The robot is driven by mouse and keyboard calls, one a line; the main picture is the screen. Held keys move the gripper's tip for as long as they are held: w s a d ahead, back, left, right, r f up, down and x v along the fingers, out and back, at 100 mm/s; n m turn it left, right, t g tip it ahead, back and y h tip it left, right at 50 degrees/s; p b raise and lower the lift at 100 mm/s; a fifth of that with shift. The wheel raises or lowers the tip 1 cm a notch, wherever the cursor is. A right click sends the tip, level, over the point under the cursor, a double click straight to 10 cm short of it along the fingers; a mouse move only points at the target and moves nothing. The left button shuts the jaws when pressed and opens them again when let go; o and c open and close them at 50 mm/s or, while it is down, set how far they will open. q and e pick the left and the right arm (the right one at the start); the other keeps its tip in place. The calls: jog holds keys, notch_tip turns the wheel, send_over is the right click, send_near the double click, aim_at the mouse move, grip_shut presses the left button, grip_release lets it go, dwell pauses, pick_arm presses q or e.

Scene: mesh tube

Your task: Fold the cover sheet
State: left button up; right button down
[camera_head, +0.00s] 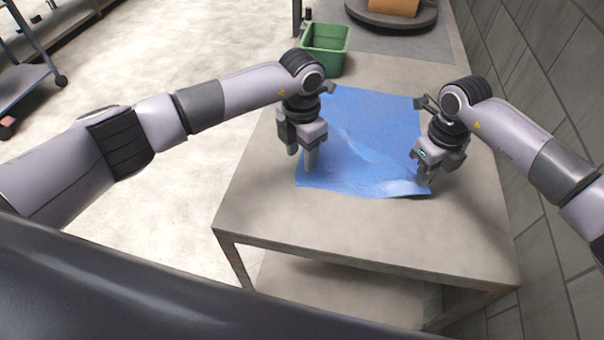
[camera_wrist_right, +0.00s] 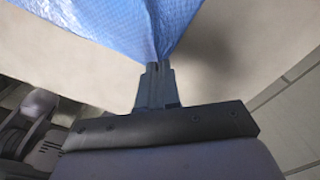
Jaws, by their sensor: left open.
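The blue cover sheet (camera_head: 368,135) lies spread on the grey table, with a ridge running across its near part. My left gripper (camera_head: 302,160) is open, fingers down, over the left edge of the sheet near its front left corner. My right gripper (camera_head: 424,181) is at the front right corner. In the right wrist view the sheet (camera_wrist_right: 130,22) narrows to a pinched point between the closed fingers (camera_wrist_right: 155,70). The right arm hides part of the sheet's right edge.
A green bin (camera_head: 326,48) stands on the table beyond the sheet. Further back is a round dark stand (camera_head: 392,17) with a brown object on it. The near tabletop (camera_head: 370,235) is bare. A tiled wall (camera_head: 540,75) borders the right side.

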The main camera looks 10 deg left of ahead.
aim_at(300, 176)
pick_arm(q)
jog(key=shift+f, duration=2.5)
jog(key=shift+a+f, duration=0.1)
grip_shut()
jog(key=shift+r, duration=2.55)
